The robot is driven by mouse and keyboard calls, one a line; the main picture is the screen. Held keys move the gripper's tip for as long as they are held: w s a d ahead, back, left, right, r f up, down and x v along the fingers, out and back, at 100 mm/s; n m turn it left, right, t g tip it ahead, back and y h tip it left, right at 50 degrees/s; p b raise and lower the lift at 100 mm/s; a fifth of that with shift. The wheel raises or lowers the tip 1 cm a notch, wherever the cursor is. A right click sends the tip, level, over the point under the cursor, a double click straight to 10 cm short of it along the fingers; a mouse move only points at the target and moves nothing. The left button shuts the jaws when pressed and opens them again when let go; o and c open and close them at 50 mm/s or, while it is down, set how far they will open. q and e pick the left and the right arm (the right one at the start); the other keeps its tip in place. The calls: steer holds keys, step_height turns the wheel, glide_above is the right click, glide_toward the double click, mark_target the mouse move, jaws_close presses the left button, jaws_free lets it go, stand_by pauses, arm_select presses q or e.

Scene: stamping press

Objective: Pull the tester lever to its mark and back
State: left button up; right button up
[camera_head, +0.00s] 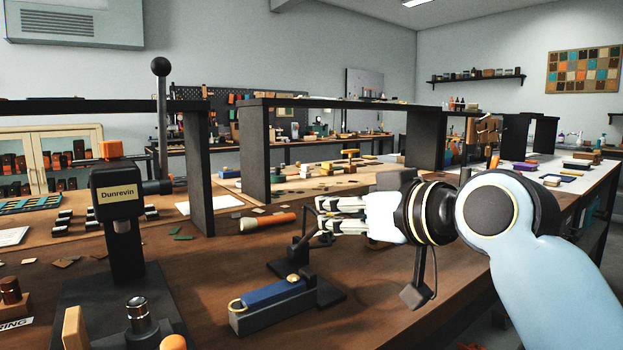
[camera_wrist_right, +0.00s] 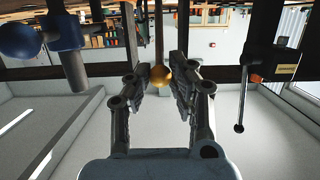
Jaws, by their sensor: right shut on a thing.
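The tester (camera_head: 300,250) stands on the bench near the middle of the head view, with a dark base and upright. The blue bar on a grey block with a brass ring lies in front of it. My right gripper (camera_head: 322,216) reaches in from the right at the tester's upper part. In the right wrist view, a rod with a brass knob (camera_wrist_right: 161,76), apparently the tester lever, lies between the fingers of my right gripper (camera_wrist_right: 160,68). The fingers are closed in on it and hide much of the lever in the head view. The mark cannot be made out. My left gripper is not in view.
The black Dunrevin press (camera_head: 122,195) stands at the left with a tall ball-topped lever (camera_head: 161,110). A brush with an orange handle (camera_head: 268,221) lies behind the tester. Dark shelf uprights (camera_head: 254,155) stand further back. Bench space right of the tester is mostly clear.

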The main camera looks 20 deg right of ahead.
steer(key=shift+w+a+r+p, duration=0.2)
steer(key=shift+w+r+p, duration=0.35)
steer(key=shift+r+p, duration=0.05)
steer(key=shift+w+a+r+p, duration=0.2)
steer(key=shift+w+r+p, duration=0.35)
steer(key=shift+r, duration=0.05)
steer(key=shift+w+a+r+p, duration=0.2)
steer(key=shift+w+r+p, duration=0.15)
steer(key=shift+w, duration=0.2)
steer(key=shift+w+a+r, duration=0.1)
steer(key=shift+w+r, duration=0.15)
steer(key=shift+w, duration=0.05)
steer(key=shift+w+a+r+p, duration=0.25)
steer(key=shift+w+p, duration=0.2)
steer(key=shift+w, duration=0.2)
steer(key=shift+w+a+r+p, duration=0.25)
steer(key=shift+w+p, duration=0.2)
steer(key=shift+w, duration=0.2)
steer(key=shift+w+a, duration=0.1)
steer(key=shift+w, duration=0.25)
jaws_close()
steer(key=shift+r, duration=0.1)
